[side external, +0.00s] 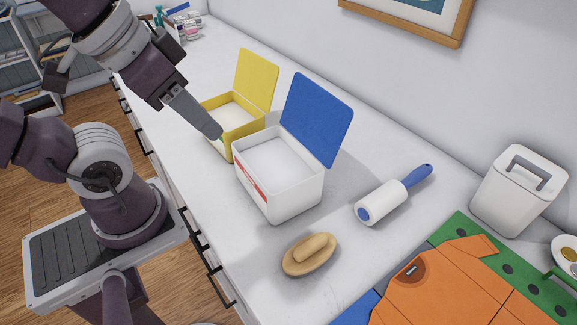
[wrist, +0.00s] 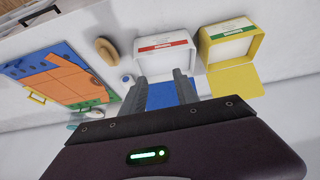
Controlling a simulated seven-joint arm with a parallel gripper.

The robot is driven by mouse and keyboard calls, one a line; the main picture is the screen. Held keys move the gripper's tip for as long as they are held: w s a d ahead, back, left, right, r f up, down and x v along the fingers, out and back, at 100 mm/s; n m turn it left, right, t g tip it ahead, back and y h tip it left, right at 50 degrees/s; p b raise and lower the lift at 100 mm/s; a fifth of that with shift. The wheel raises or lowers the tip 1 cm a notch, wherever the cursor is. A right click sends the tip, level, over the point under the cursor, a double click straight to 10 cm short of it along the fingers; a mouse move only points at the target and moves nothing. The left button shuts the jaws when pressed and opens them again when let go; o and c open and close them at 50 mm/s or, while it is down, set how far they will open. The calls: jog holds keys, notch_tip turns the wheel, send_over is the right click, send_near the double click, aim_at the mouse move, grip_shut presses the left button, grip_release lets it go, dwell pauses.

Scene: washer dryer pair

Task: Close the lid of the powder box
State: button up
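Two open boxes of white powder stand on the counter. One is a white box (side external: 285,200) with a red label and a blue lid (side external: 317,118) standing up, tilted back. The other is a yellow box (side external: 234,142) with a raised yellow lid (side external: 257,80). In the wrist view the white box (wrist: 165,58), blue lid (wrist: 161,96), yellow box (wrist: 207,48) and yellow lid (wrist: 236,80) all show. My gripper (side external: 217,133) is in front of part of the yellow box in the side view. Its fingers (wrist: 161,84) are apart with nothing between them; the blue lid shows behind the gap.
A wooden brush (side external: 310,255) and a lint roller (side external: 390,200) lie near the white box. A white canister (side external: 518,190) and folded orange clothing (side external: 445,285) are at the right. Bottles (side external: 185,22) stand at the far end. A wall runs behind the lids.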

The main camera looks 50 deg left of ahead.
jog(key=shift+w+r, duration=0.15)
jog(key=shift+r, duration=0.05)
jog(key=c, duration=0.3)
jog(key=shift+g, duration=0.6)
jog(key=w+r, duration=0.2)
jog(key=w, duration=0.1)
jog(key=w+r, duration=0.3)
jog(key=shift+w+d+r, duration=0.1)
jog(key=shift+w+r, duration=0.1)
jog(key=shift+r, duration=0.1)
grip_shut()
jog(key=w+d+g, duration=0.2)
jog(key=w+g, duration=0.2)
jog(key=w, duration=1.8)
send_near(317, 117)
jog(key=shift+w+f, duration=1.65)
jog(key=shift+w, duration=0.35)
jog(key=shift+d+m, duration=0.2)
jog(key=shift+m, duration=0.1)
